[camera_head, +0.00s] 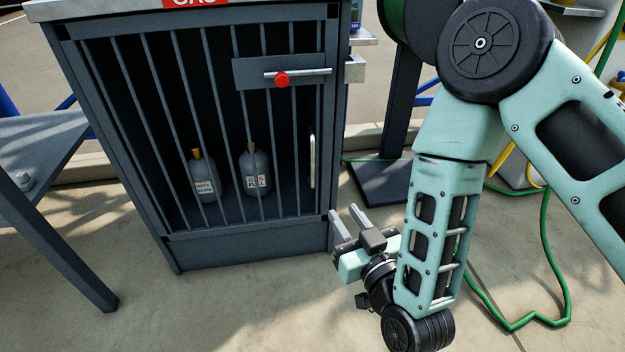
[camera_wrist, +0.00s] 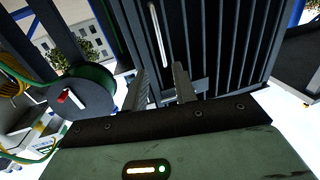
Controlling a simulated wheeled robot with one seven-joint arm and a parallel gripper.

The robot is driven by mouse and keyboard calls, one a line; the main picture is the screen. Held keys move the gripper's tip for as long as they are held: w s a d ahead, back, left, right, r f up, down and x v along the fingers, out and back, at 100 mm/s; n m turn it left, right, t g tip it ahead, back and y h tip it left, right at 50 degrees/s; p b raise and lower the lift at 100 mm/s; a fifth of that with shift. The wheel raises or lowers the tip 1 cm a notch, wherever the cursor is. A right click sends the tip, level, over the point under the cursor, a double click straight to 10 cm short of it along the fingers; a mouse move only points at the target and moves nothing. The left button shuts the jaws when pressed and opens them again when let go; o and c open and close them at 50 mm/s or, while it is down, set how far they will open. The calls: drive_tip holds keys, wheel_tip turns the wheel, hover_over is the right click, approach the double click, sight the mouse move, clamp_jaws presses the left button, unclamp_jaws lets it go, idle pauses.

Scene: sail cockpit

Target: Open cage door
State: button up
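The gas cage (camera_head: 175,225) is a dark grey cabinet. Its barred door (camera_head: 220,150) looks shut. A silver bolt with a red knob (camera_head: 282,79) crosses a plate high on the door. A vertical silver handle (camera_head: 312,160) is on the door's right side; it also shows in the wrist view (camera_wrist: 160,35). Two grey gas bottles (camera_head: 203,178) stand inside behind the bars. My gripper (camera_head: 345,220) is to the right of the cage's lower right corner, below the handle and apart from it. In the wrist view its two fingers (camera_wrist: 160,85) are spread with nothing between them.
A dark grey bench or table (camera_head: 45,150) stands left of the cage. A green hose (camera_head: 540,310) lies on the floor at right, and a hose reel (camera_wrist: 80,95) shows in the wrist view. The floor in front of the cage is clear.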

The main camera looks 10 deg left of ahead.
sight(313, 166)
drive_tip(key=b+x, duration=0.4)
drive_tip(key=x, duration=1.3)
drive_tip(key=shift+w+r, duration=0.15)
drive_tip(key=shift+w, duration=0.05)
clamp_jaws()
